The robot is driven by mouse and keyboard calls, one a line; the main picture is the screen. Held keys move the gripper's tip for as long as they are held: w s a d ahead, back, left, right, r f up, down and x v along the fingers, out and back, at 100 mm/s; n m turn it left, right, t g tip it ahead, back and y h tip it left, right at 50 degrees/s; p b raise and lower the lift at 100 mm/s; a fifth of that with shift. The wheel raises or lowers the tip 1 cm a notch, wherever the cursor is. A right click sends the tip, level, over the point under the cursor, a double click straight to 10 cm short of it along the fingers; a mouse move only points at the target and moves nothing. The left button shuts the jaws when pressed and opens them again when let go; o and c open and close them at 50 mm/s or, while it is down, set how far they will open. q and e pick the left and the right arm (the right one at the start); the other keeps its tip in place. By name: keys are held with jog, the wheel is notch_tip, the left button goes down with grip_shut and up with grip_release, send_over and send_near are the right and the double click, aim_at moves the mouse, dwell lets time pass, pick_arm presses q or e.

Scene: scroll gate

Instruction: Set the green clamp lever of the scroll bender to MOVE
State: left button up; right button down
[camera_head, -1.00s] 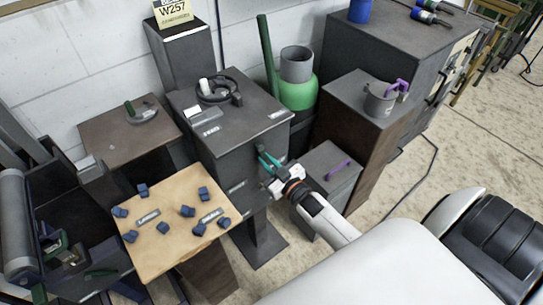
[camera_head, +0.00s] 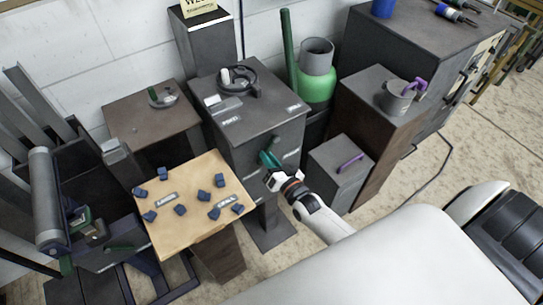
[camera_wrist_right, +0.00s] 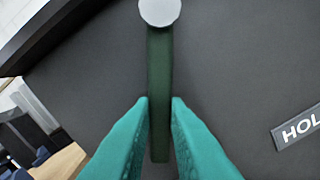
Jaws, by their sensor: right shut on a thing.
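The dark scroll bender box (camera_head: 285,112) stands in the middle of the head view, with a ring-shaped part on top. Its green clamp lever (camera_wrist_right: 160,75) shows in the right wrist view, hanging almost straight down from a round silver pivot (camera_wrist_right: 160,11). My right gripper (camera_head: 267,160) is at the front face of the box. Its teal fingers (camera_wrist_right: 160,115) are shut on the lower part of the lever, one on each side. A label starting "HOL" (camera_wrist_right: 300,127) is right of the lever, cut off by the frame edge. No MOVE label is readable. My left gripper is out of view.
A wooden board (camera_head: 180,237) with several blue blocks is left of my right gripper. A low grey box with a purple handle (camera_head: 350,162) stands close on the right. Open floor lies at the right.

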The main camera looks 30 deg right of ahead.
jog(key=shift+a+m, duration=0.2)
jog(key=shift+m, duration=0.2)
jog(key=c, duration=1.4)
grip_release()
jog(key=shift+r, duration=0.1)
jog(key=s+d, duration=0.1)
jog(key=s, duration=1.1)
jog(key=shift+b, duration=0.3)
